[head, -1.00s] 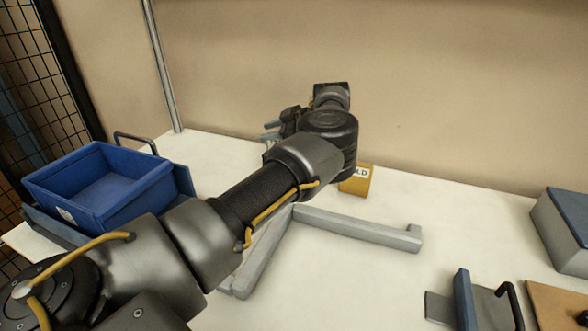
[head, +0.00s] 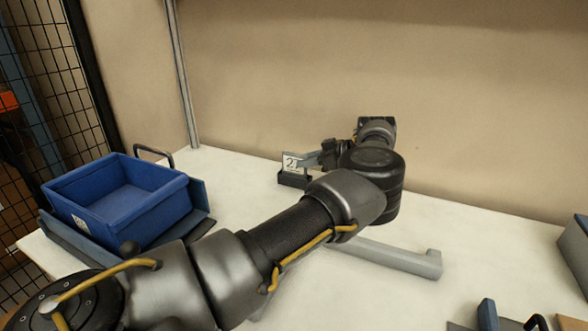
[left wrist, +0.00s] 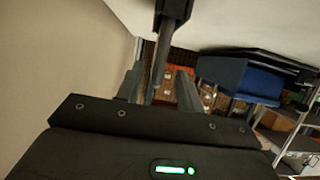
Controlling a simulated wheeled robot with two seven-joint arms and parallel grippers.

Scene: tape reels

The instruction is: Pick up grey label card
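The grey label card (head: 290,163), with a white patch bearing a dark figure, stands upright in a small dark holder (head: 293,180) on the white table, toward the back. My left gripper (head: 312,158) is at the card's right side, its fingers level with the card. In the left wrist view the gripper (left wrist: 158,88) has its fingers apart, with the card (left wrist: 160,65) seen nearly edge-on between them; no firm contact shows. The dark holder (left wrist: 174,10) is at the top there. My right gripper is not in view.
A blue bin (head: 118,192) with a handle stands at the left; it also shows in the left wrist view (left wrist: 258,84). More items sit at the lower right. The back wall is close behind the gripper.

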